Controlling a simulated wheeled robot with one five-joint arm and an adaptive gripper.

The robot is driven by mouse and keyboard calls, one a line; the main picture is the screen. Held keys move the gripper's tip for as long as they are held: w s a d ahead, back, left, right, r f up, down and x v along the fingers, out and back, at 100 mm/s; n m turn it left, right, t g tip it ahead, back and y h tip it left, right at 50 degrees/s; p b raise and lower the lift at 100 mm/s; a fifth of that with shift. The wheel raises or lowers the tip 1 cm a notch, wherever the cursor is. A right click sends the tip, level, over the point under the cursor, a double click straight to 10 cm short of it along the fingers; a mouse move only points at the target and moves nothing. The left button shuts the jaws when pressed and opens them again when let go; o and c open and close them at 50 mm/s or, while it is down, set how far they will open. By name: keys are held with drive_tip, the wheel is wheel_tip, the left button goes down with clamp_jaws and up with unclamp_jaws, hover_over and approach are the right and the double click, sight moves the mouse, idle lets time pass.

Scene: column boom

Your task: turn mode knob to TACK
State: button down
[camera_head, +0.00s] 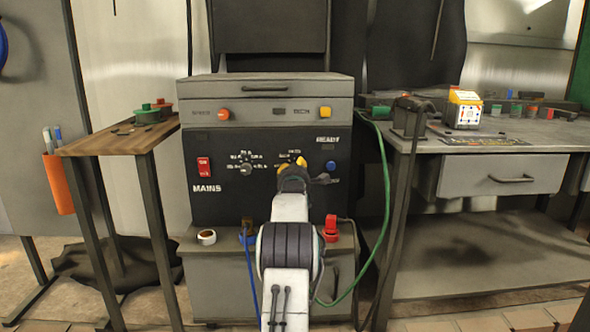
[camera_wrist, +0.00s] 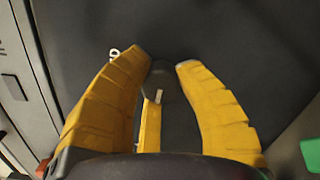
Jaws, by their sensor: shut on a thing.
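My gripper (camera_head: 291,168) reaches the dark front panel (camera_head: 215,150) of the machine, at the right-hand of two dials.
A second dial (camera_head: 246,169) is left of my gripper, with a red MAINS switch (camera_head: 204,167) further left. A blue button (camera_head: 331,166) sits close on the right. An orange button (camera_head: 223,114) is above.

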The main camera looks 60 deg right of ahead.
drive_tip(key=shift+m, duration=1.2)
drive_tip(key=shift+w, duration=0.1)
drive_tip(key=c, duration=0.9)
unclamp_jaws()
drive_tip(key=shift+o, duration=0.2)
drive_tip(key=v, duration=1.2)
drive_tip(key=shift+r, duration=0.1)
